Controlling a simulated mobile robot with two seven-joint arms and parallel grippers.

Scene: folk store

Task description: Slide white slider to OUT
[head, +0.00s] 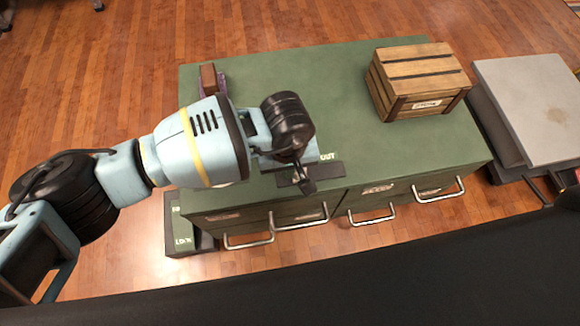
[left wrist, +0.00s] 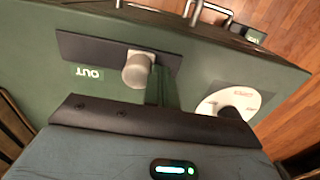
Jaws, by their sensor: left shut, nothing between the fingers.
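The white slider (left wrist: 137,70) is a pale round knob on a dark track plate (left wrist: 90,50) in the left wrist view. It stands off toward the right part of the plate, away from the end with the upside-down OUT label (left wrist: 88,74). In the head view the track plate (head: 328,174) lies near the front edge of the green cabinet top, and the OUT label (head: 328,156) is at its right end. My left gripper (head: 308,186) is shut and empty over the track's left part and hides the slider there. I cannot tell whether it touches the slider. My right gripper is not in view.
A wooden crate (head: 418,80) stands at the cabinet's back right. A white dial (left wrist: 228,102) with a dark knob is beside the track in the left wrist view. Drawer handles (head: 372,216) stick out in front. A grey platform (head: 528,110) stands at the right.

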